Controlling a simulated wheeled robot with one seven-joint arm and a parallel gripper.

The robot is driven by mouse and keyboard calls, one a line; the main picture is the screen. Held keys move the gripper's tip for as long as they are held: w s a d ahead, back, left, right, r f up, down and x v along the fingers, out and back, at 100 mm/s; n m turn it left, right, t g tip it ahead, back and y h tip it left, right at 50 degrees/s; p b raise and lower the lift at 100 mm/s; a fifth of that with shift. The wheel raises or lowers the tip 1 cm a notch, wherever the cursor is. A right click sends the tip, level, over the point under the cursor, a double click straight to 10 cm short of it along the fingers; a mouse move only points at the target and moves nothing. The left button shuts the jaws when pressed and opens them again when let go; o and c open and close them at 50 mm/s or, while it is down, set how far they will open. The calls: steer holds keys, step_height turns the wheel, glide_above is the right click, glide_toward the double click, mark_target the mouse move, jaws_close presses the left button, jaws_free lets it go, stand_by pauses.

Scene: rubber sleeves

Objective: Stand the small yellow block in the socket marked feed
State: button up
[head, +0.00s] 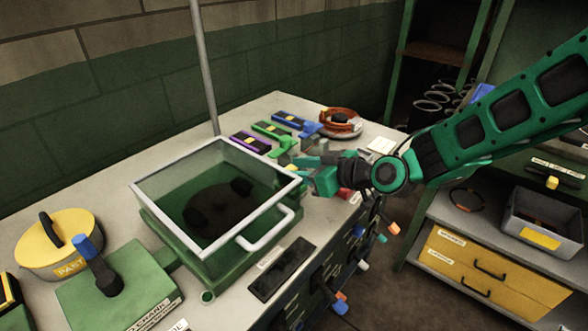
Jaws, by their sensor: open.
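My gripper (306,170) is open over the bench, just right of the glass-lidded box, with its teal fingers pointing left. A small pale yellowish piece shows close to the fingertips, but I cannot tell whether it is the small yellow block or whether the fingers touch it.
The glass-lidded green box (160,222) with a white handle fills the bench middle. A yellow round tin (70,262) and a green block with a blue-tipped lever (88,255) stand left. Coloured strips (270,130) lie behind. Yellow drawers (490,270) are at right.

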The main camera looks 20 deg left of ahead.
steer(key=v, duration=1)
steer(key=shift+s+d, duration=0.2)
steer(key=shift+d, duration=0.05)
steer(key=s+d+f+m+h, duration=0.2)
steer(key=d+m+h, duration=0.3)
steer(key=d, duration=1.2)
steer(key=s+d+f+m+h, duration=0.1)
steer(key=d+f+m+h, duration=0.3)
steer(key=d, duration=1.3)
steer(key=s+d+r+m+g+h, duration=0.1)
steer(key=s+d+m, duration=0.4)
steer(key=s, duration=0.5)
steer(key=s+d+r+m+g+h, duration=0.2)
steer(key=s+d+m+g, duration=0.2)
steer(key=s+d, duration=0.6)
steer(key=shift+d+r+m, duration=0.3)
steer(key=shift+d+m, duration=0.05)
steer(key=shift+m, duration=0.65)
steer(key=shift+s, duration=0.1)
